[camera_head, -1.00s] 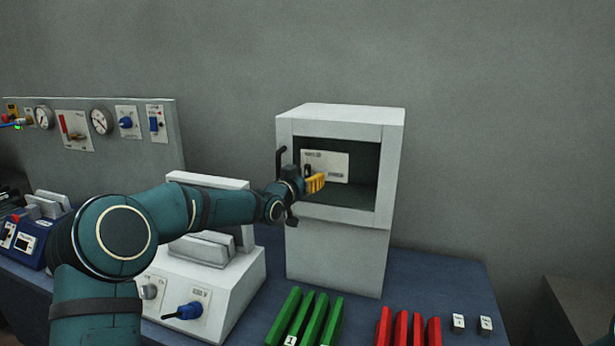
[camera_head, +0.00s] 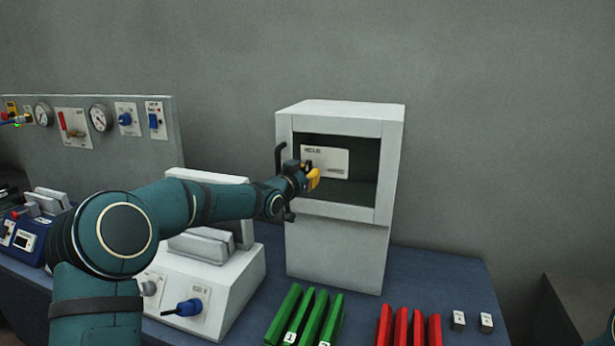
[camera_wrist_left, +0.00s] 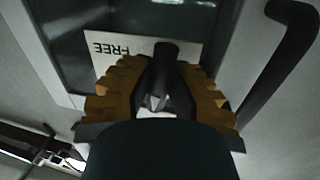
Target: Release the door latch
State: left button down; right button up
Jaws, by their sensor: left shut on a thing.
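The white cabinet (camera_head: 340,250) stands on the blue bench, with a framed front opening and a black handle (camera_head: 280,158) on its left side; the handle also shows at the right of the left wrist view (camera_wrist_left: 290,50). A white label plate (camera_head: 335,161) sits in the opening; part of it reads "FREE" upside down in the left wrist view (camera_wrist_left: 105,48). My left gripper (camera_head: 314,178) is at the opening's left edge. Its yellow fingers (camera_wrist_left: 163,85) are shut on a dark latch lever (camera_wrist_left: 164,62), partly hidden between them. My right gripper is out of view.
Green bars (camera_head: 305,318) and red bars (camera_head: 402,328) lie at the bench front. A white device with a blue knob (camera_head: 189,308) stands below my left arm. A gauge panel (camera_head: 150,155) is at back left.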

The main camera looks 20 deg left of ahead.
pick_arm(q)
jog(key=m+b, duration=0.2)
jog(key=m, duration=0.1)
jog(key=shift+d+g, duration=0.1)
jog(key=shift+g, duration=0.2)
jog(key=m+y+b, duration=0.1)
jog(key=m+b, duration=0.2)
jog(key=m, duration=0.2)
jog(key=shift+g, duration=0.3)
jog(key=m+y+b, duration=0.1)
jog(key=m+b, duration=0.2)
jog(key=m, duration=0.1)
jog(key=shift+m+y+b, duration=0.35)
jog(key=shift+m+y, duration=0.05)
jog(key=shift+m+y+b, duration=0.3)
jog(key=shift+m+b, duration=0.15)
jog(key=shift+m, duration=0.35)
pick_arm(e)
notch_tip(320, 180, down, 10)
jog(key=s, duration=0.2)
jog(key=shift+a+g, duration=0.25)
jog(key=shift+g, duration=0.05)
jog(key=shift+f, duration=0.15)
pick_arm(q)
jog(key=c, duration=0.9)
grip_release()
jog(key=shift+o, duration=0.2)
jog(key=shift+f, duration=0.1)
